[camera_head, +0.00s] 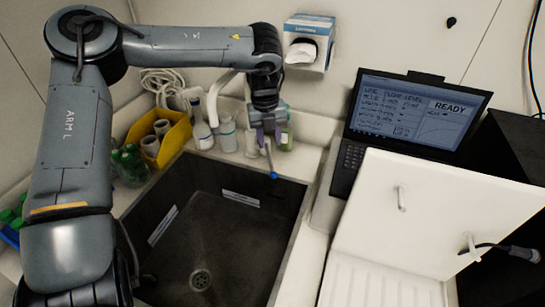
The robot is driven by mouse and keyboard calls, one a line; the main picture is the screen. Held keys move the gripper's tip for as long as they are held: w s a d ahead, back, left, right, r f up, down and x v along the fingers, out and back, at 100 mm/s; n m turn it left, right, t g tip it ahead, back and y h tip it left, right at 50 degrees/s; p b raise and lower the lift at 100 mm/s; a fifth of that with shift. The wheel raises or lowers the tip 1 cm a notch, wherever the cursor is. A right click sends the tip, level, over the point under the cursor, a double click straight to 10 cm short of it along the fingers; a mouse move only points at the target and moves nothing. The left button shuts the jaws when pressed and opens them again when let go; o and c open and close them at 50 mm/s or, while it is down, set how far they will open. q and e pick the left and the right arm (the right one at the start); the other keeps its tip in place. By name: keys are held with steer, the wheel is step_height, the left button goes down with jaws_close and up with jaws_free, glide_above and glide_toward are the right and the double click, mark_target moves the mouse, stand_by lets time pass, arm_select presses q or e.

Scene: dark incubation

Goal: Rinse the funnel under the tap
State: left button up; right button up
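My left arm comes in from the left and reaches over the back of the sink (215,215). Its gripper (266,136) points down at the sink's back rim, close among the bottles there. The fingers are small and partly merged with things behind them, so I cannot tell whether they are open or hold something. A white curved pipe (214,98), which looks like the tap, rises behind the sink left of the gripper. A thin grey rod with a blue tip (273,175) hangs just below the gripper. I cannot make out the funnel. My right gripper is out of view.
Several bottles (227,133) line the sink's back rim. A yellow bin (165,140) and green-capped bottles (130,163) stand left. A laptop (410,115) and a white open lid (425,215) stand right. A tissue box (309,42) is on the wall. The sink basin is empty.

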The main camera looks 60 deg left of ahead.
mark_target(272, 166)
arm_select(q)
steer(key=f, duration=0.4)
steer(key=f+p, duration=0.1)
steer(key=f, duration=0.4)
steer(key=shift+w+d+f, duration=0.15)
steer(key=shift+w+f, duration=0.05)
jaws_close()
